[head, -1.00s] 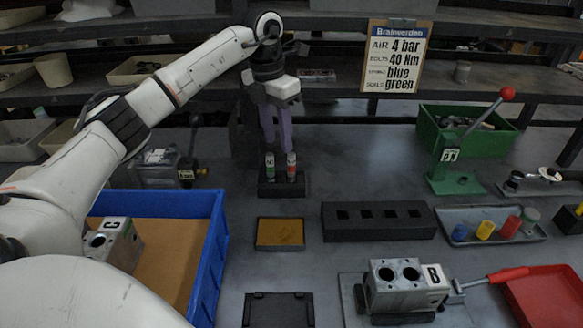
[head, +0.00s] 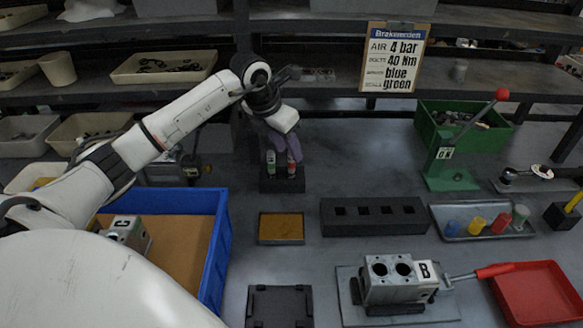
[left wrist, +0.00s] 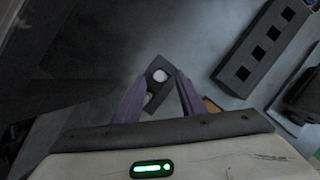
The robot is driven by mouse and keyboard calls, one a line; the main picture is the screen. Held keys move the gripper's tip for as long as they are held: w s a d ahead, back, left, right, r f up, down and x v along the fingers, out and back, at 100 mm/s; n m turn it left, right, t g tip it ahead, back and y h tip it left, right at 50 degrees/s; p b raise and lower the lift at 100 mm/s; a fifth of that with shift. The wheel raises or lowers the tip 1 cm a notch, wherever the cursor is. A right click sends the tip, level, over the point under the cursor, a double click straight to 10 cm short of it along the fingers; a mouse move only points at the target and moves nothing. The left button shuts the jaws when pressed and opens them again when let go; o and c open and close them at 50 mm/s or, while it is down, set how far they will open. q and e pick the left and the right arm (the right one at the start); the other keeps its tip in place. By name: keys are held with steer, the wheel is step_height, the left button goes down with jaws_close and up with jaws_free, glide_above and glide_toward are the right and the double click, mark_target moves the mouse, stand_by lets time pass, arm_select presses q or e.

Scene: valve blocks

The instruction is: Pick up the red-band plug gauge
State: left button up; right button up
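Two plug gauges stand upright side by side in a small black stand (head: 282,184) in the head view. The red-band plug gauge (head: 292,168) is on the right and the green-band one (head: 270,165) on the left. My left gripper (head: 284,152) is at the gauges' upper ends, its purple fingers tilted and partly hiding their tops. In the left wrist view the fingers (left wrist: 160,82) are apart, with a pale round gauge top between their tips and another pale shape near the left finger. I cannot tell which gauge is which there. My right gripper is not in view.
A tan-topped tray (head: 281,228) and a black block with square holes (head: 374,217) lie in front. A blue bin (head: 219,240) is at left. A green lever press (head: 449,165) and a tray of coloured plugs (head: 447,227) are at right. A shelf edge runs behind.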

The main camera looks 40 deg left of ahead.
mark_target(291, 175)
arm_select(q)
steer(key=x, duration=0.4)
jaws_close()
steer(key=shift+r, duration=0.1)
